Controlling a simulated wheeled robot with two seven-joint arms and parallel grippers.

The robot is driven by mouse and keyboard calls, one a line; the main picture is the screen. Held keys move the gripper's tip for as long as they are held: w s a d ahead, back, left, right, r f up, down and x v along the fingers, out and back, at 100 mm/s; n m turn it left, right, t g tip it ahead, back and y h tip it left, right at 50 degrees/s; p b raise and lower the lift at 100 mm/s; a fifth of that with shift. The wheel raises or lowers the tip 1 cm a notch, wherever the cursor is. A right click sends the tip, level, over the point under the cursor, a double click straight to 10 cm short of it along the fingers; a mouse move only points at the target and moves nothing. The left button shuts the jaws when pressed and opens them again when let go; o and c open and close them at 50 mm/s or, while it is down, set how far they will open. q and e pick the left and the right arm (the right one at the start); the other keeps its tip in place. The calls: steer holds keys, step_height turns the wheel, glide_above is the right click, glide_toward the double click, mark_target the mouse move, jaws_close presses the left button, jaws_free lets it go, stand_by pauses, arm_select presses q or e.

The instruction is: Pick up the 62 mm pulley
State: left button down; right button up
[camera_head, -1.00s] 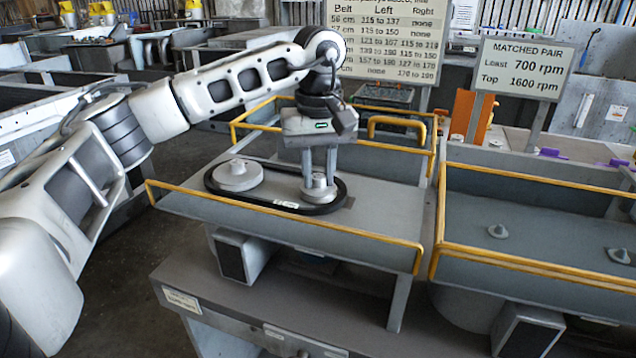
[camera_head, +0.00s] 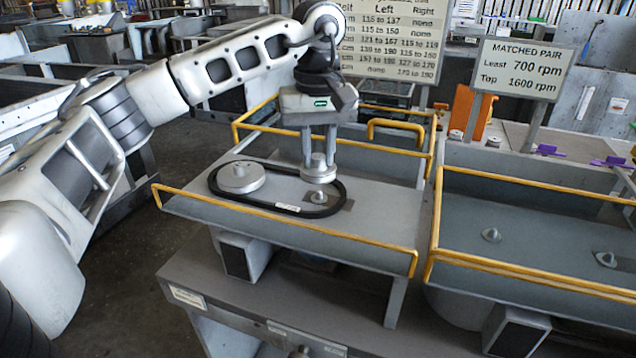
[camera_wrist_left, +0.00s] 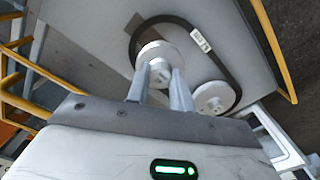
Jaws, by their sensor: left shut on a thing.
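My left gripper (camera_head: 319,155) is shut on a small light-grey pulley (camera_head: 318,174) and holds it above the left tray (camera_head: 385,205). The pulley is clear of the small shaft stub (camera_head: 318,197), which shows bare below it. In the left wrist view the pulley (camera_wrist_left: 160,54) sits between the two fingers. I cannot read its size. A larger grey pulley (camera_head: 240,177) sits at the left of the tray. A black belt (camera_head: 268,207) with a white label lies in a loop around the larger pulley and the bare stub. My right gripper is not in view.
Yellow rails (camera_head: 290,230) edge the left tray, and a yellow handle (camera_head: 397,122) stands behind it. The right tray (camera_head: 540,225) holds two bare stubs. A speed sign (camera_head: 521,68) and a belt chart stand behind.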

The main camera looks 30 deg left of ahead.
arm_select(q)
step_height(320, 180, up, 2)
steer(key=shift+r+p, duration=0.1)
steer(key=shift+p, duration=0.5)
steer(key=s+d+r, duration=0.1)
steer(key=s+d, duration=0.3)
steer(key=s, duration=0.3)
steer(key=shift+s+d+r+b, duration=0.35)
steer(key=shift+r+b, duration=0.05)
steer(key=shift+b, duration=0.05)
